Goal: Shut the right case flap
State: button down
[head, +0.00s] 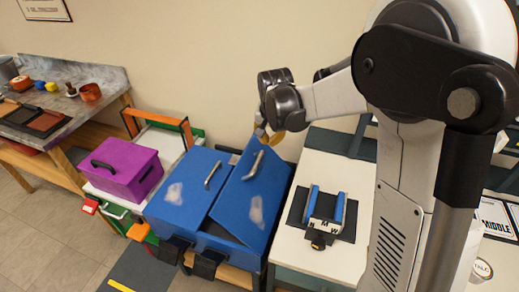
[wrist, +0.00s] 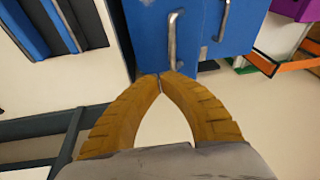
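The blue case (head: 182,222) stands left of centre in the head view, with two flaps and a metal handle on each. The right case flap (head: 262,190) is tilted up, with a dark gap beneath its front left edge. The left flap (head: 176,200) lies flat. My gripper (head: 262,133) is above the far end of the right flap's handle (head: 254,165). In the wrist view my gripper's ochre fingertips (wrist: 160,76) meet beside the near end of that handle (wrist: 172,42). Whether they touch it is unclear. Nothing shows between the fingers.
A purple box (head: 125,168) stands left of the case. Right of it, a white table (head: 343,259) bears a dark holder (head: 326,212) with blue sides. A workbench (head: 60,100) with pots is far left. The wall (head: 190,60) is close behind.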

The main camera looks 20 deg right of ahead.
jog(key=a+b+x, duration=0.1)
jog(key=b+x, duration=0.4)
jog(key=x, duration=0.7)
jog(key=shift+a+f+m+t+y, duration=0.25)
jog(key=shift+a+m+t+y, duration=0.05)
jog(key=shift+a, duration=0.1)
